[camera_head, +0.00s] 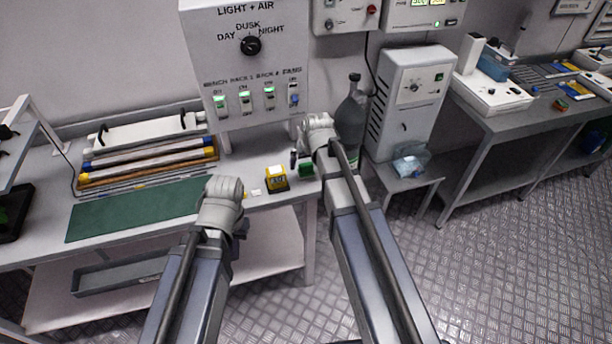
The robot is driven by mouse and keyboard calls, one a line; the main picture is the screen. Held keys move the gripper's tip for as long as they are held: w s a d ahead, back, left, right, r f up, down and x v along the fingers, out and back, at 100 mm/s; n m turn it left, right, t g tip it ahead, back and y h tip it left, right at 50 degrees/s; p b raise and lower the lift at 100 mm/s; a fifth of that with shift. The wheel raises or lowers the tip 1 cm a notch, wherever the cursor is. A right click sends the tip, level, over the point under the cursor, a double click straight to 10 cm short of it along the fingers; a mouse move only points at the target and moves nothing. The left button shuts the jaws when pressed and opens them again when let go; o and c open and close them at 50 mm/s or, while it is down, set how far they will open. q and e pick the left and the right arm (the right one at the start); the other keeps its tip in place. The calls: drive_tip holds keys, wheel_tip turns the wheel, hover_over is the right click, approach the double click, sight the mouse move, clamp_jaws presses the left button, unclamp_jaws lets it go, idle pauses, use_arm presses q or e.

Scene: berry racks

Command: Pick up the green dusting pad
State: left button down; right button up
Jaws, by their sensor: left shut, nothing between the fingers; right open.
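A small green block (306,169), which looks like the dusting pad, is at the right end of the bench, partly hidden by my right arm. My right gripper (299,158) is open right beside and above it; whether the fingers straddle it I cannot tell. My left gripper (238,226) is shut and empty, over the bench's front edge by the right end of a green mat (135,211). Its fingers are mostly hidden behind the wrist.
A yellow and black box (277,180) stands left of the green block. Rods lie in a rack (150,165) at the back left. A control panel (248,70) rises behind the bench, and a grey bottle (351,118) stands behind my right arm.

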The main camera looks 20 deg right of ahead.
sight(306, 164)
drive_tip(key=shift+b+x, duration=0.6)
drive_tip(key=shift+x, duration=0.6)
use_arm(q)
wheel_tip(306, 164, down, 2)
use_arm(e)
drive_tip(key=shift+r, duration=0.1)
drive_tip(key=c, duration=1.5)
drive_tip(key=shift+o, duration=0.2)
